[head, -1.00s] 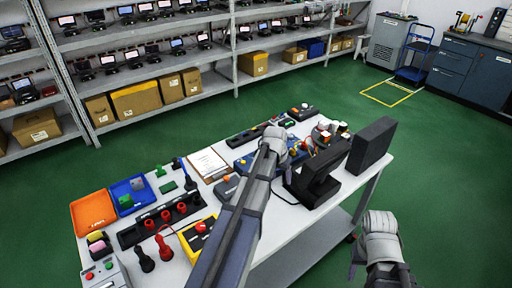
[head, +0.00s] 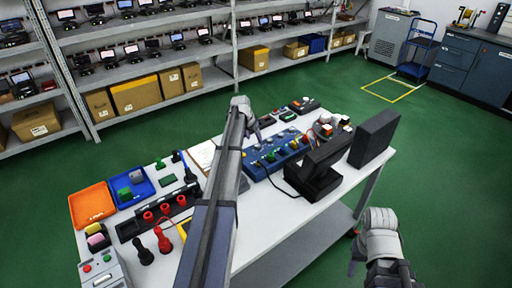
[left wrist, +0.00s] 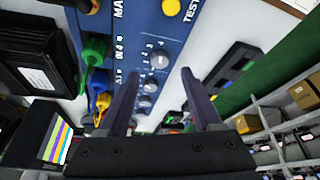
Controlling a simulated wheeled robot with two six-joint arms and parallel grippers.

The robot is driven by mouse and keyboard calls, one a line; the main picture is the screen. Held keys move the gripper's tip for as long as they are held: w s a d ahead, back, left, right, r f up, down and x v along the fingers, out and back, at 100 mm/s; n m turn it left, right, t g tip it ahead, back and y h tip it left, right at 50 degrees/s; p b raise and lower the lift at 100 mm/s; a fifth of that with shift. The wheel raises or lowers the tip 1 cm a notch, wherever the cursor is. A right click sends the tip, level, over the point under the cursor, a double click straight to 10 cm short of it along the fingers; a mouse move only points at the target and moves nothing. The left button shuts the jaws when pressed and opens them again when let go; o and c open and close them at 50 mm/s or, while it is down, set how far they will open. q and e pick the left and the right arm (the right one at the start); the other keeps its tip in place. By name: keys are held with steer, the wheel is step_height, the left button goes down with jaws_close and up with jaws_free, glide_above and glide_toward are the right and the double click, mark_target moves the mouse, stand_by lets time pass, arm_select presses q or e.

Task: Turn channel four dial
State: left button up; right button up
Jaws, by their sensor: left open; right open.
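A blue panel (head: 262,165) with coloured plugs lies on the table in the head view. The left wrist view shows the blue panel (left wrist: 135,45) close up, with a row of small grey dials, a larger silver dial (left wrist: 159,60) and a yellow button (left wrist: 171,8). I cannot tell which dial is channel four. My left gripper (head: 256,126) is by the panel's far left end. In the left wrist view the left gripper (left wrist: 163,88) is open and empty, its fingers spread across the dial row, apparently above it. My right gripper (head: 368,256) is off the table's right side, its fingertips unclear.
A dark monitor (head: 318,170) and a black box (head: 374,138) stand right of the panel. Green and yellow plugs (left wrist: 95,50) stick out beside the dials. Orange (head: 92,204) and blue trays (head: 133,187) lie at the table's left. Shelves (head: 200,20) stand behind.

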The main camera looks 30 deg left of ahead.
mark_target(257, 145)
arm_select(q)
steer(key=b+x, duration=0.4)
steer(key=x, duration=0.1)
steer(key=shift+f, duration=0.2)
steer(key=shift+c, duration=0.4)
jaws_close()
